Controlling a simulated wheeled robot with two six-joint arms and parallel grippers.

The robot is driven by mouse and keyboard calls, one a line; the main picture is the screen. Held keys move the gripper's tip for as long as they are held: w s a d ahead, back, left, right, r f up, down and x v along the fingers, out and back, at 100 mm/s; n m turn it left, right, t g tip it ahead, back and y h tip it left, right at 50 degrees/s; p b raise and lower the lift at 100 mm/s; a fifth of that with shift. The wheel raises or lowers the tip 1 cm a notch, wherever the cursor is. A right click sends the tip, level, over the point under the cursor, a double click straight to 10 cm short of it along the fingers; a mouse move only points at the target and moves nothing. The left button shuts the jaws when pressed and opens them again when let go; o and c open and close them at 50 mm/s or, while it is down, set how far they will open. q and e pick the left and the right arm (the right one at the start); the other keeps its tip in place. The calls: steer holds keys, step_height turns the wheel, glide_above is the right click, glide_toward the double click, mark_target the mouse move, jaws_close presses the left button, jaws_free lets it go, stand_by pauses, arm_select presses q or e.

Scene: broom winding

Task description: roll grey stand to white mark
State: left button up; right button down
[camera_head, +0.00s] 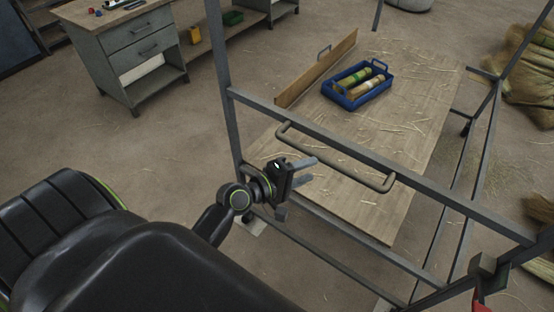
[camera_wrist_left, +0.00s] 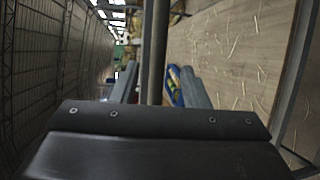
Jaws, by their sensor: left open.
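The grey stand (camera_head: 300,118) is an open metal frame around a wooden board (camera_head: 405,120), with a tubular handle (camera_head: 335,157) on its near side. My left gripper (camera_head: 305,172) is open and empty, its two fingers pointing right just below the handle's left end. In the left wrist view my left gripper (camera_wrist_left: 160,88) has an upright grey bar (camera_wrist_left: 155,50) between its fingers in the picture; I cannot tell how far beyond the tips it is. My right gripper is not recognisable.
A blue crate (camera_head: 341,98) with rolled bundles sits on the board beside a wooden plank (camera_head: 318,70). A grey drawer cabinet (camera_head: 123,52) stands at the back left. Straw bundles (camera_head: 532,80) lie at the right. The floor left of the stand is mostly clear.

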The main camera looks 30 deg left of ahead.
arm_select(q)
steer(key=b+v, duration=0.1)
steer(key=v, duration=0.7)
steer(key=shift+s+a, duration=0.15)
steer(key=shift+s, duration=0.15)
steer(key=s+a+f+m+g+y, duration=0.1)
steer(key=s+a+f+g+y, duration=0.15)
steer(key=f, duration=0.75)
steer(key=s+a+f+m+g+y, duration=0.15)
steer(key=a+f, duration=0.25)
steer(key=f, duration=0.6)
steer(key=s+a+f+m+g+y, duration=0.1)
steer(key=a+f+y, duration=0.15)
steer(key=f, duration=0.75)
steer(key=s+d+f+m+g, duration=0.1)
steer(key=s+f+m+g, duration=0.3)
steer(key=s+f, duration=0.6)
steer(key=s+d+f+m+g+y, duration=0.1)
steer(key=s+f+m+g, duration=0.3)
steer(key=s+f, duration=0.6)
steer(key=s+m, duration=0.2)
steer(key=s, duration=0.5)
steer(key=shift+d, duration=0.35)
steer(key=shift+w+f, duration=0.15)
